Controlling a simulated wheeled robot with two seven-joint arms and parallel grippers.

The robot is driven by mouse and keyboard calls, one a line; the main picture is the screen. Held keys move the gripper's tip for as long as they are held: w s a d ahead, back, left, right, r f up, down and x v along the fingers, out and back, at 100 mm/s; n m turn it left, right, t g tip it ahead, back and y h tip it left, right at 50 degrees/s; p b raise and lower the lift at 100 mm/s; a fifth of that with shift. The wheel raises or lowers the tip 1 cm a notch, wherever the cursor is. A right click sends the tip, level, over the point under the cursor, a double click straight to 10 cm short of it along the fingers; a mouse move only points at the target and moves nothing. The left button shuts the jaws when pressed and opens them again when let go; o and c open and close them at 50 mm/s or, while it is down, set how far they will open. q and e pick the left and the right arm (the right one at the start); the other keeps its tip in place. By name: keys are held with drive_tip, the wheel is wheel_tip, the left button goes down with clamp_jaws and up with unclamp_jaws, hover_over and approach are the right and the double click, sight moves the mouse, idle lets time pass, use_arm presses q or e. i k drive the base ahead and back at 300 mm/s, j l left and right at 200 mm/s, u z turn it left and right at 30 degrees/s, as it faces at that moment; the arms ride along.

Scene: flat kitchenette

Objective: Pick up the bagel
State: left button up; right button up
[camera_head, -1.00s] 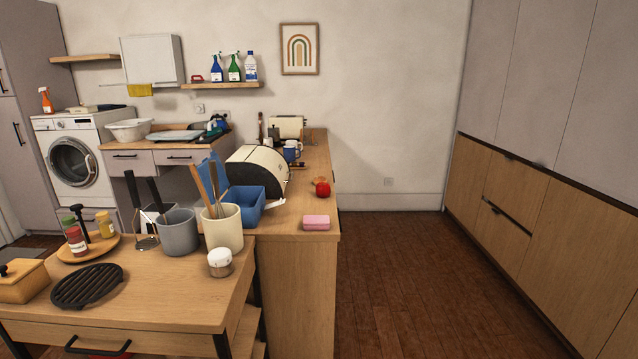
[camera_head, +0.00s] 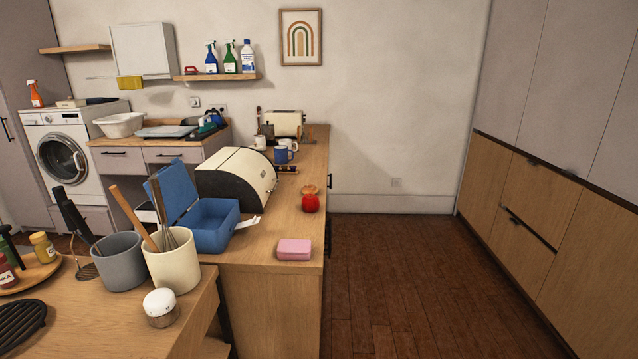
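The bagel (camera_head: 309,189) appears to be the small tan-brown ring on the wooden counter (camera_head: 272,235), near its right edge. It lies just behind a red apple-like fruit (camera_head: 310,203), which may hide part of it. Neither of my grippers shows in the head view.
A pink box (camera_head: 294,249) lies near the counter's front right corner. A blue open box (camera_head: 213,225) and a cream bread bin (camera_head: 237,178) stand left of the fruit. A nearer table (camera_head: 110,315) holds utensil pots. The wooden floor (camera_head: 400,270) to the right is clear.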

sight(308, 189)
drive_tip(key=i+l, duration=0.55)
drive_tip(key=i, duration=0.15)
drive_tip(key=i+l+u, duration=0.1)
drive_tip(key=i+l, duration=0.45)
drive_tip(key=i, duration=0.15)
